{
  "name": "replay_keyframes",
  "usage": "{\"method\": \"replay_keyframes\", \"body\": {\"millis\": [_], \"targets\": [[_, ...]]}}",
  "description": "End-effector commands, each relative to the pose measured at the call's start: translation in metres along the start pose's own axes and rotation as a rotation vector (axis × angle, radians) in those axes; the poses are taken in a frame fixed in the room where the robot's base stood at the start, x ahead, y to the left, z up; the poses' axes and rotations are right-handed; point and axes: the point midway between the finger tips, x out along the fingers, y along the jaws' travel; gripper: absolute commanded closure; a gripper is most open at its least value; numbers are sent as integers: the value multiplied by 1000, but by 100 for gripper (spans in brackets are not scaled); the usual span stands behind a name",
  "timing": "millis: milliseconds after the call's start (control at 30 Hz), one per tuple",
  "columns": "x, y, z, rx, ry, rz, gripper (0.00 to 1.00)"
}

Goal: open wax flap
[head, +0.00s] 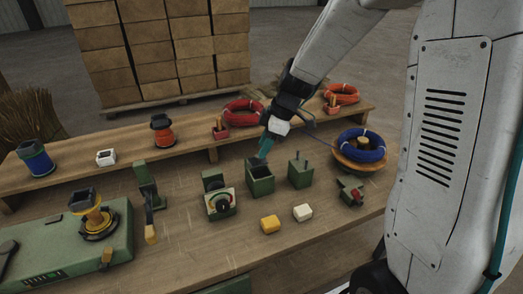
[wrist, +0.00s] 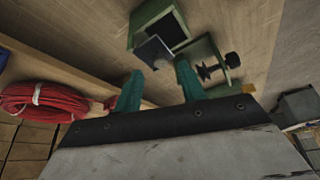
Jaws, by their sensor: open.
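My gripper (head: 265,147) is open and hangs just above a green open-topped box (head: 261,184) on the bench. In the wrist view its two teal fingers (wrist: 158,86) are spread apart with nothing held between them. The green box (wrist: 143,20) shows beyond them, with a dark opening. A grey square plate (wrist: 153,53), perhaps the wax flap, lies at the edge of this opening, just past the fingertips. I cannot tell whether a finger touches it. A second green box (head: 300,176) with a small upright post stands to the right.
A yellow block (head: 270,224) and a white block (head: 302,212) lie in front. A green device with a dial (head: 219,203) stands left of the box. A blue coil (head: 361,146) sits at the right. Red coil (head: 243,112) lies on the rear shelf.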

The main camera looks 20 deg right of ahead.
Motion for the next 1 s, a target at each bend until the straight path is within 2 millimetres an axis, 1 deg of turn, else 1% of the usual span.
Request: {"method": "replay_keyframes", "body": {"millis": [33, 200, 500, 533, 567, 600, 667, 1000], "targets": [[8, 0, 0, 1, -1, -3, 59], [23, -1, 0, 0, -1, -2, 59], [26, 0, 0, 0, 0, 0, 59], [26, 0, 0, 0, 0, 0, 65], [26, 0, 0, 0, 0, 0, 73], [26, 0, 0, 0, 0, 0, 84], [26, 0, 0, 0, 0, 0, 100], [25, 2, -1, 10, -11, -24, 100]]}}
